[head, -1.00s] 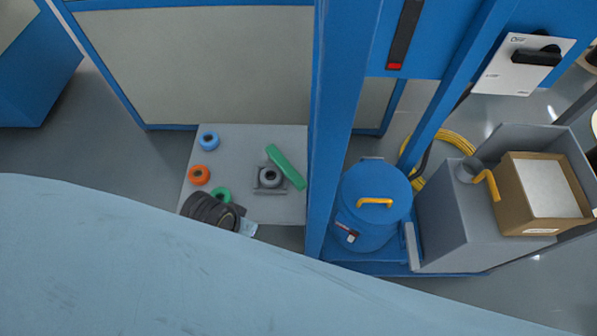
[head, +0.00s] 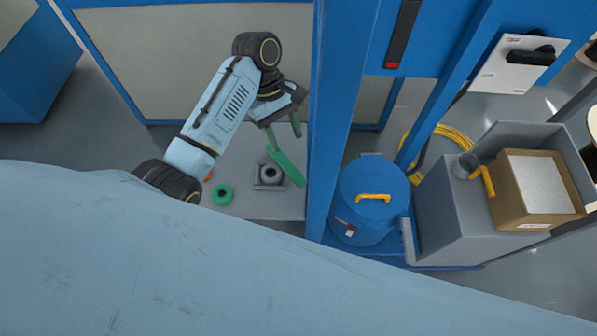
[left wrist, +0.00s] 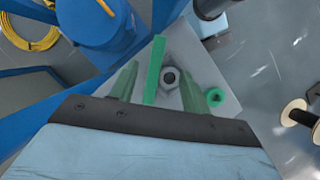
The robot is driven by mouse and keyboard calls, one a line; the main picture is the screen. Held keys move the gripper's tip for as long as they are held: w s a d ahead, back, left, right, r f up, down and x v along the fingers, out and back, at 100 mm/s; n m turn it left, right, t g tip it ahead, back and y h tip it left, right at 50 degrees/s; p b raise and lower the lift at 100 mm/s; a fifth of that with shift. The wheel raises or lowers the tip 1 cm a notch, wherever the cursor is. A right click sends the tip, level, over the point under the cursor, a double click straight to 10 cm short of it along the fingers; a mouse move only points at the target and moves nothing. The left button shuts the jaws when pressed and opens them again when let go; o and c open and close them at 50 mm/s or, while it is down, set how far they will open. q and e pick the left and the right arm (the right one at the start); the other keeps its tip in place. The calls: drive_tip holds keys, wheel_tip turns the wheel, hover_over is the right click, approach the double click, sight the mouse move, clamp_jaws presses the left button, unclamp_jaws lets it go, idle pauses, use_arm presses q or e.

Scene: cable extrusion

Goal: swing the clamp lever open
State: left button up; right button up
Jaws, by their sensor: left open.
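The clamp lever (head: 287,166) is a green bar slanting across a grey clamp block with a dark round hole (head: 269,175), on a grey plate (head: 255,210). My left gripper (head: 283,131) is open, with its green-tipped fingers just behind the lever's far end in the head view. In the left wrist view the lever (left wrist: 154,70) appears between the open fingers (left wrist: 160,64), nearer the left finger. The clamp block (left wrist: 171,78) shows there just right of the lever. I cannot tell whether a finger touches the lever. My right gripper is not in view.
A green ring (head: 223,194) lies left of the clamp; an orange ring is mostly hidden by my left arm. A blue post (head: 338,130) stands close on the right, beside a blue canister (head: 370,205) with a yellow handle.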

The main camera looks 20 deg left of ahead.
sight(300, 179)
use_arm(q)
drive_tip(key=b+x, duration=0.1)
drive_tip(key=x, duration=1.2)
drive_tip(key=shift+d+b, duration=0.1)
drive_tip(key=shift+b, duration=0.25)
clamp_jaws()
